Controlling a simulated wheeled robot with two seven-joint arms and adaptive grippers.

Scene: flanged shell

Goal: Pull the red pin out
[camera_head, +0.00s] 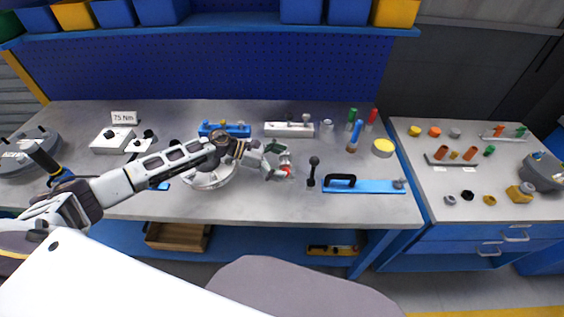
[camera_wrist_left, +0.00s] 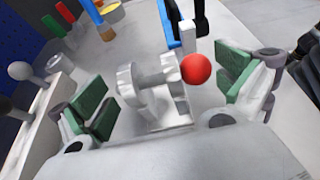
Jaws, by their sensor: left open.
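The red pin's round red head (camera_wrist_left: 196,69) shows in the left wrist view, beside a light grey bracket (camera_wrist_left: 130,88) with two upright lugs. A grey shaft runs between the lugs. In the head view the red head (camera_head: 287,171) shows at the tip of my left gripper (camera_head: 277,160), which hides most of the bracket. My left gripper (camera_wrist_left: 160,92) is open, with green pads on both fingers. The bracket and the red head appear between the pads in the wrist view, with gaps on both sides. My right gripper is not in view.
A black-knobbed lever (camera_head: 312,170) and a blue bar with a black handle (camera_head: 365,186) stand to the right. A round metal flanged part (camera_head: 208,180) lies under my left arm. A blue block (camera_head: 225,129) and a white block (camera_head: 289,129) stand behind.

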